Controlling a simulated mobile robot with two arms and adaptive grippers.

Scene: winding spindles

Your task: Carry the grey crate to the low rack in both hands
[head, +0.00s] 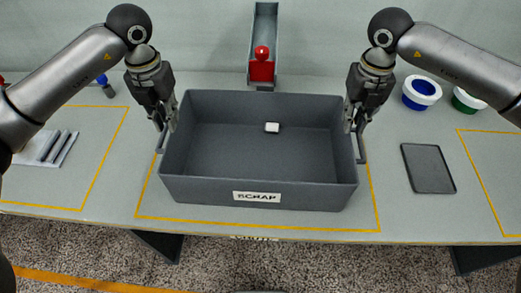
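The grey crate (262,198), an open box with a label on its front, is over the yellow-outlined middle of the table. A small white block (272,127) lies inside it. My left gripper (165,126) points down at the handle on the crate's left side (160,143). My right gripper (356,127) points down at the handle on the right side (361,149). Both are at the handles, but the fingertips are too small to tell whether they are closed on them. The crate looks level. The low rack does not show.
A grey chute (264,30) with a red part (262,66) stands behind the crate. To the right are a dark flat plate (428,168), a blue-and-white pot (421,92) and a green-and-white pot (467,101). A tray with grey bars (47,148) lies left. The table's front edge is close.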

